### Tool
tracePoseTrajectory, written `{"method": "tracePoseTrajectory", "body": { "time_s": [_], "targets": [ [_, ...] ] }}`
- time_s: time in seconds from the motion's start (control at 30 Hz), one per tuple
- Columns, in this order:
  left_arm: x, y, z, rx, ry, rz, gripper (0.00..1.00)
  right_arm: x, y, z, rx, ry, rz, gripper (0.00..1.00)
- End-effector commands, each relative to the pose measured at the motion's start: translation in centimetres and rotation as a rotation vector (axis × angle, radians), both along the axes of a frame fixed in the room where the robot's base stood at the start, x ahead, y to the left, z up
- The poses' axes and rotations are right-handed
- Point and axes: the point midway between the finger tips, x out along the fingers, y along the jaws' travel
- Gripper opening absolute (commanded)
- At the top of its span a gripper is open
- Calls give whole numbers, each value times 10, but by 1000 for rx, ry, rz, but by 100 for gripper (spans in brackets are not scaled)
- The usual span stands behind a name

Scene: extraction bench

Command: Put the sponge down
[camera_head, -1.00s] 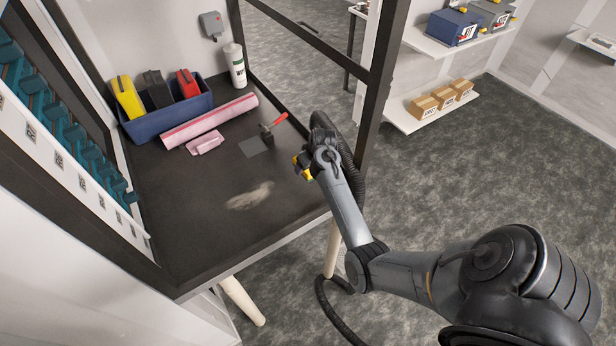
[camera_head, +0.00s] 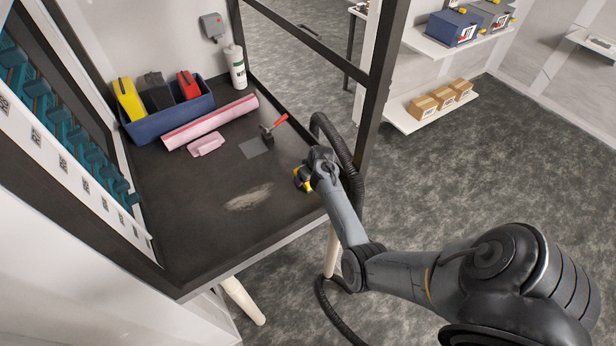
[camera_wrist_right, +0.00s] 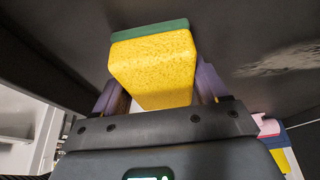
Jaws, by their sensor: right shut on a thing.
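A yellow sponge with a green scouring side (camera_wrist_right: 155,65) is between the fingers of my right gripper (camera_wrist_right: 157,85), which is shut on it. In the head view the sponge (camera_head: 302,179) shows as a small yellow patch at the gripper's end. My right gripper (camera_head: 309,176) is over the right edge of the dark bench (camera_head: 190,230). In the wrist view the green side faces the dark bench surface; I cannot tell whether it touches. My left gripper is not in view.
A pale smudge (camera_head: 249,197) lies on the bench, left of my right gripper. A red-handled tool (camera_head: 268,133), grey square (camera_head: 253,148), pink cloth (camera_head: 206,145), pink roll (camera_head: 210,122) and blue bin (camera_head: 168,121) are farther back. A dark frame post (camera_head: 377,110) stands right.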

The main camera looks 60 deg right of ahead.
Motion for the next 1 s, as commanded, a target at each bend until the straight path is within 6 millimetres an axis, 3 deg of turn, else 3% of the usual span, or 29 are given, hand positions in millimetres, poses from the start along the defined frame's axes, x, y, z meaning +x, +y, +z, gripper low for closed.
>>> {"method": "tracePoseTrajectory", "body": {
  "time_s": [0.47,0.5,0.63,1.0],
  "targets": [
    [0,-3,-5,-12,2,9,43,0,0,-12,0,1,1,44],
    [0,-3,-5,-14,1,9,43,-1,0,-12,0,2,1,76],
    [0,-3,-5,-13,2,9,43,-1,0,-13,0,2,1,96],
    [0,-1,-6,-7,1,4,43,-4,-1,-16,-1,6,-2,98]
  ]
}}
